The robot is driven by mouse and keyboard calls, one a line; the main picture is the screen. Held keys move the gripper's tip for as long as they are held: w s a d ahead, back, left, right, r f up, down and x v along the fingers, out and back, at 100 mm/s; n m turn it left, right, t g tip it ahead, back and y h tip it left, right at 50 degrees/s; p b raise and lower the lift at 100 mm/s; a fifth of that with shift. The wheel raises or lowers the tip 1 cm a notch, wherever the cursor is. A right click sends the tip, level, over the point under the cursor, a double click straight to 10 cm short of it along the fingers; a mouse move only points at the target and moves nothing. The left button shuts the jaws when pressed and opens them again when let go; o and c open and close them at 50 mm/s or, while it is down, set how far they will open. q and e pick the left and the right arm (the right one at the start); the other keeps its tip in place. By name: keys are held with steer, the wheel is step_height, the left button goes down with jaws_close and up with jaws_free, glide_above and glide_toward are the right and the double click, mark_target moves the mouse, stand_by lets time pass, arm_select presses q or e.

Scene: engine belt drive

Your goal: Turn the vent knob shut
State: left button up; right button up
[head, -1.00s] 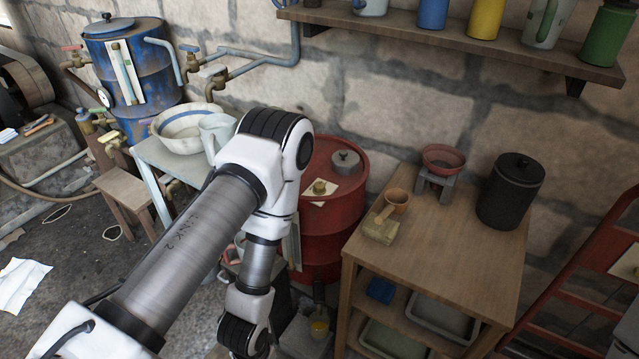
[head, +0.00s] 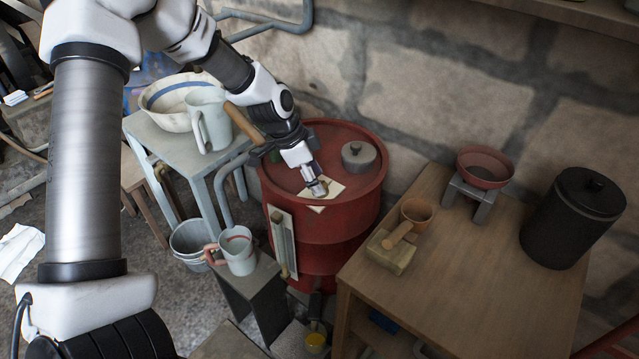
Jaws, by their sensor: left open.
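A red drum (head: 325,235) stands beside the wall, with a pale paper label (head: 335,188) on its top. A small brass knob showed on this label earlier; my gripper now covers that spot, so I take it as the vent knob and cannot see its position. My left gripper (head: 317,188) points down at the label from the upper left, its fingertips at or just above the knob's place. It is open; whether the fingers touch the knob or straddle it I cannot tell. My right gripper is out of view.
A grey round cap (head: 358,155) sits on the drum top behind the gripper. A blue-grey table (head: 160,150) with a basin (head: 165,103) and pitcher (head: 207,120) stands left. A wooden table (head: 470,265) with a black canister (head: 572,218) stands right.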

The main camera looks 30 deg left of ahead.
arm_select(q)
steer(key=shift+x, duration=0.85)
steer(key=shift+r, duration=0.1)
jaws_close()
